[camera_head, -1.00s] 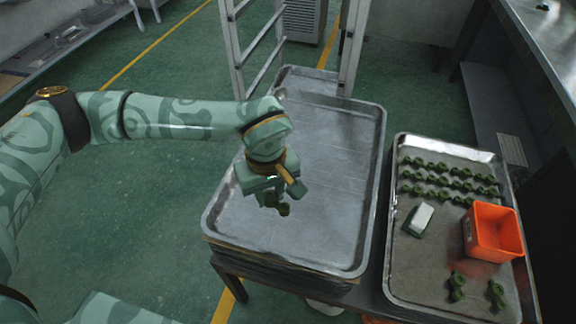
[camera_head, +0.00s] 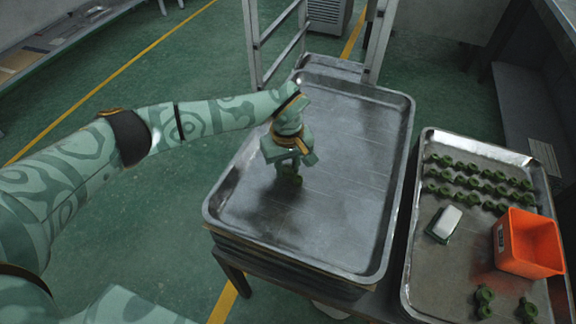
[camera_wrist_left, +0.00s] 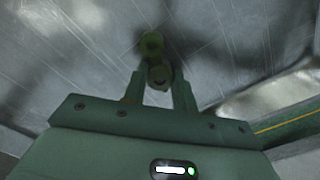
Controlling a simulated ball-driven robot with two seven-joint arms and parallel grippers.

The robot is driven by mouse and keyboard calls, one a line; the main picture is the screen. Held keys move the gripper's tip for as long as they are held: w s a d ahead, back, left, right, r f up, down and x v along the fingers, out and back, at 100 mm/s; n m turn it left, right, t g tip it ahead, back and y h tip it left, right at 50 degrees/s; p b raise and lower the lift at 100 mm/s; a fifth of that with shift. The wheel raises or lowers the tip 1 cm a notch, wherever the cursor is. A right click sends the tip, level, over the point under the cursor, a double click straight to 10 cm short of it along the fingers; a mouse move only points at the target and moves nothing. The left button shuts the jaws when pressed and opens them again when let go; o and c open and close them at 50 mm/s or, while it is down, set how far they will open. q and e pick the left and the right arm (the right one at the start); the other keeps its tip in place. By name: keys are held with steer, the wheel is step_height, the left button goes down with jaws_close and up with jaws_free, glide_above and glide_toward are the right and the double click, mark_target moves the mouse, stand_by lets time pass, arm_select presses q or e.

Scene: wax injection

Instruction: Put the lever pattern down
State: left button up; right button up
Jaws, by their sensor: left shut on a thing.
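My left gripper (camera_head: 289,165) is shut on a dark green lever pattern (camera_head: 290,179). It points down over the left part of the large empty metal tray (camera_head: 345,220). In the left wrist view the lever pattern (camera_wrist_left: 151,45) sticks out past the fingertips of the left gripper (camera_wrist_left: 160,88), with its lower end between them. The pattern is close to the tray floor, but I cannot tell whether it touches. My right gripper is in neither view.
A second tray (camera_head: 425,262) at the right holds rows of green patterns (camera_head: 472,183), two more at its front (camera_head: 484,301), a white-topped block (camera_head: 446,222) and an orange bin (camera_head: 527,243). A metal rack (camera_head: 252,45) stands behind. The large tray is otherwise clear.

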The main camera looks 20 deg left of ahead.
mark_target(287, 168)
arm_select(q)
steer(key=shift+r, duration=0.1)
steer(key=o, duration=0.9)
steer(key=shift+o, duration=0.2)
step_height(287, 168, up, 12)
steer(key=p, duration=0.3)
steer(key=shift+p, duration=0.4)
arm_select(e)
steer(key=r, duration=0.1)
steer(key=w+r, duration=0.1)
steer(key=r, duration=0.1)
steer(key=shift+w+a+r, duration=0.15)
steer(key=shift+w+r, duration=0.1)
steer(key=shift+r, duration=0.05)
